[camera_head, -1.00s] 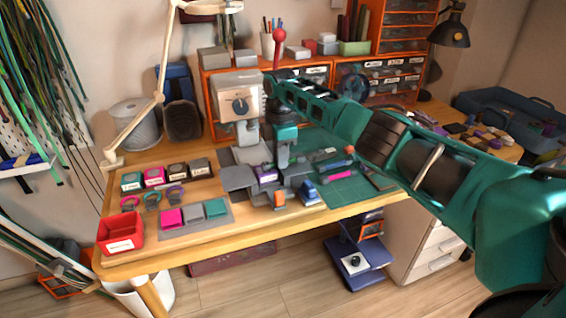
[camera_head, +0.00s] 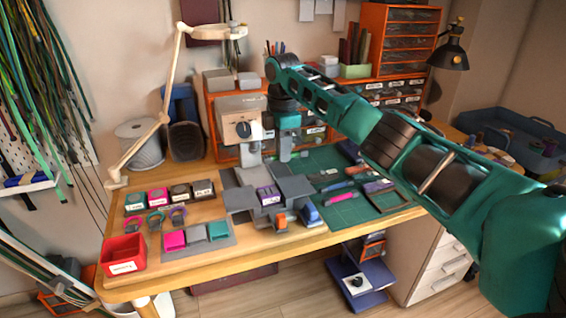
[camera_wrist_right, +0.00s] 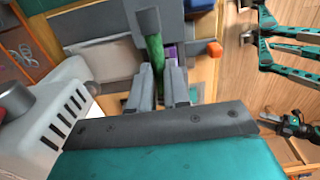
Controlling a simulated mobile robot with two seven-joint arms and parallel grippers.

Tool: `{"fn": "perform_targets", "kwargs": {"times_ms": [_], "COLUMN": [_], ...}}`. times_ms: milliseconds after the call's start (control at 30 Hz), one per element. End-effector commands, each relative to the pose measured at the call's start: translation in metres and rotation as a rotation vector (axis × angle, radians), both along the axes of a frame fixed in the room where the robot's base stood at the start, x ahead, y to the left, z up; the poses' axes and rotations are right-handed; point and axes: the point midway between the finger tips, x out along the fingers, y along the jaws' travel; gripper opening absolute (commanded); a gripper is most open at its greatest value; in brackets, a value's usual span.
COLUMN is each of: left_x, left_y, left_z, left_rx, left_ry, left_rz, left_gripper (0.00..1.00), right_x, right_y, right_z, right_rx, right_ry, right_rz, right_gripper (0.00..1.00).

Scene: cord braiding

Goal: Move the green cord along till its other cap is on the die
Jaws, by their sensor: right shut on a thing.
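My right gripper (camera_head: 285,157) points down over the bench, beside the beige press (camera_head: 240,128) and just behind the purple-labelled block (camera_head: 268,196). In the right wrist view its two grey fingers (camera_wrist_right: 160,88) are shut on the green cord (camera_wrist_right: 155,52). The cord runs away from the fingers to a dark grey cap (camera_wrist_right: 147,20) at its end. Grey metal blocks lie beyond the cap; I cannot tell which is the die or whether the cap touches it. The cord's other end is hidden.
A red bin (camera_head: 123,256) stands at the bench's front left corner. A grey tray (camera_head: 222,240) with coloured pads lies in front. A green cutting mat (camera_head: 352,207) with tools lies right. A lamp arm (camera_head: 165,100) rises at the back left.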

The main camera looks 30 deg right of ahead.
Motion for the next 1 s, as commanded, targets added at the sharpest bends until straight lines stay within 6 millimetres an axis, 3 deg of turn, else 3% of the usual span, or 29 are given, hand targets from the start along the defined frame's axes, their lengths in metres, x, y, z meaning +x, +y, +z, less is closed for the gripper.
{"fn": "perform_targets", "kwargs": {"times_ms": [167, 1000], "left_x": [-0.004, -0.003], "left_y": [0.001, 0.000], "left_z": [0.006, 0.047], "left_rx": [0.003, -0.002], "left_ry": [0.016, 0.010], "left_rz": [0.001, 0.004], "left_gripper": [0.43, 0.43], "right_x": [0.003, 0.016], "right_y": [0.011, 0.068], "right_z": [0.015, 0.013], "right_rx": [0.002, 0.002], "right_ry": [0.000, 0.001], "right_rz": [0.002, 0.001], "right_gripper": [0.00, 0.00]}}
